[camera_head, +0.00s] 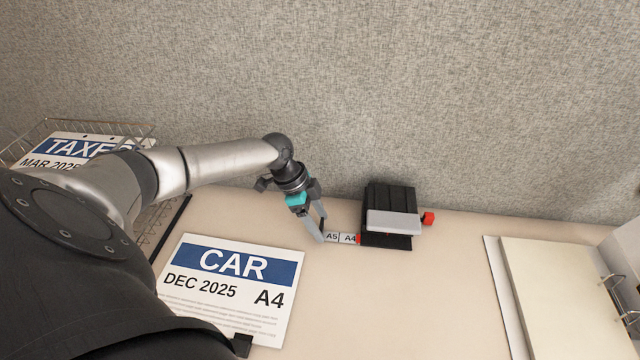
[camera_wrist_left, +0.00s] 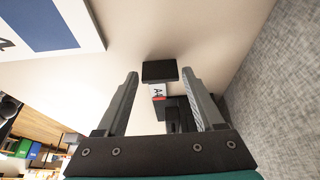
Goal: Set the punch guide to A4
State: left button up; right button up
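The black hole punch (camera_head: 388,200) with a grey lever bar stands on the desk against the partition. Its white guide strip (camera_head: 342,238), marked A5 and A4, sticks out to the left. A red mark lies at the strip's punch end, beside the A4 label. My left gripper (camera_head: 318,230) is at the strip's outer end. In the left wrist view the fingers of the gripper (camera_wrist_left: 160,84) are apart, with the strip's black end block (camera_wrist_left: 159,71) between their tips and gaps visible on both sides. The A4 label (camera_wrist_left: 157,91) shows there. My right gripper is out of view.
A CAR sheet (camera_head: 228,285) marked A4 lies in front of my left arm. A wire tray (camera_head: 145,130) with a TAXES sheet (camera_head: 75,148) stands at the left. An open ring binder (camera_head: 560,290) lies at the right. The desk between the punch and binder is clear.

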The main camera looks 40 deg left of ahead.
pick_arm(q)
jog(key=shift+o, duration=1.2)
jog(key=shift+r, duration=0.1)
jog(key=p+v, duration=0.3)
jog(key=v, duration=1.2)
